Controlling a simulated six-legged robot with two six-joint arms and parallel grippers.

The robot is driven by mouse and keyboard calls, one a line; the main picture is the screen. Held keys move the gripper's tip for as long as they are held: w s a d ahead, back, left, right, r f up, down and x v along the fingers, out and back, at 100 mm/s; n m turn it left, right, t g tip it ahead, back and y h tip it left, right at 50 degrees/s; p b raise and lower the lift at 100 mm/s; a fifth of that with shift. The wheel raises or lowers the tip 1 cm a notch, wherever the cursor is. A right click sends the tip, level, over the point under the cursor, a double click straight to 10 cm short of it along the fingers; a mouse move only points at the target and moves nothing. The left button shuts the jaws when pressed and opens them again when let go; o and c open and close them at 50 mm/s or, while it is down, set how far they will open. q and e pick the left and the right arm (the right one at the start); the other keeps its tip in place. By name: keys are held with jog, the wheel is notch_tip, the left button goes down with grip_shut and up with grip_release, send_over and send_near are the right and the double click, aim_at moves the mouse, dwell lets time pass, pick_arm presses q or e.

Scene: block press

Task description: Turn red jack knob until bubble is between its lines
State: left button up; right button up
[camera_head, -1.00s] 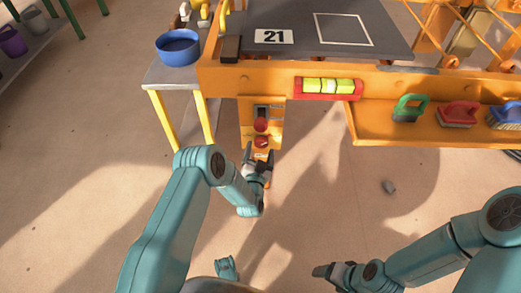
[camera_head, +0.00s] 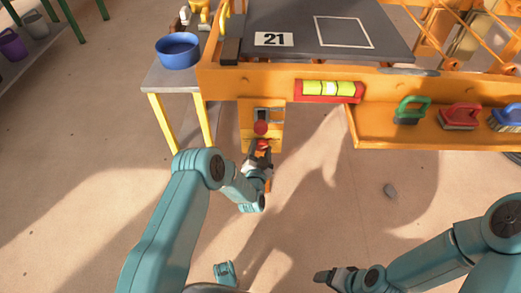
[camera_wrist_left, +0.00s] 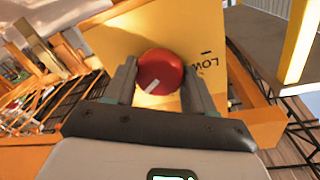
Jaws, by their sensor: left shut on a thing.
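The red jack knob (camera_wrist_left: 160,72), round with a white mark, is on an orange panel (camera_wrist_left: 195,30) beside the printed word "LOW". My left gripper (camera_wrist_left: 160,88) is shut on the knob, one finger on each side. In the head view the lower red knob (camera_head: 262,145) is partly hidden by the left gripper (camera_head: 259,160). The level vial (camera_head: 332,88) is yellow-green in a red housing on the press's front beam.
Another red round part (camera_head: 261,128) sits just above the gripped knob. A blue bowl (camera_head: 178,50) stands on a side table at left. An orange tray (camera_head: 375,137) with several brushes is to the right.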

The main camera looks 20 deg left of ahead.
pick_arm(q)
jog(key=shift+m, duration=0.3)
jog(key=o, duration=1)
jog(key=shift+s, duration=0.1)
jog(key=shift+s+d, duration=0.1)
jog(key=shift+s, duration=0.25)
jog(key=shift+s+d+r+p, duration=0.1)
jog(key=shift+s+d+p, duration=0.6)
jog(key=shift+s, duration=1.85)
jog(key=shift+s+d+f+p, duration=0.15)
jog(key=shift+s+p, duration=1.05)
jog(key=shift+s, duration=1.3)
jog(key=shift+s+d+r+p, duration=0.15)
jog(key=shift+s+d+p, duration=0.6)
jog(key=shift+s, duration=1.8)
jog(key=shift+a, duration=0.25)
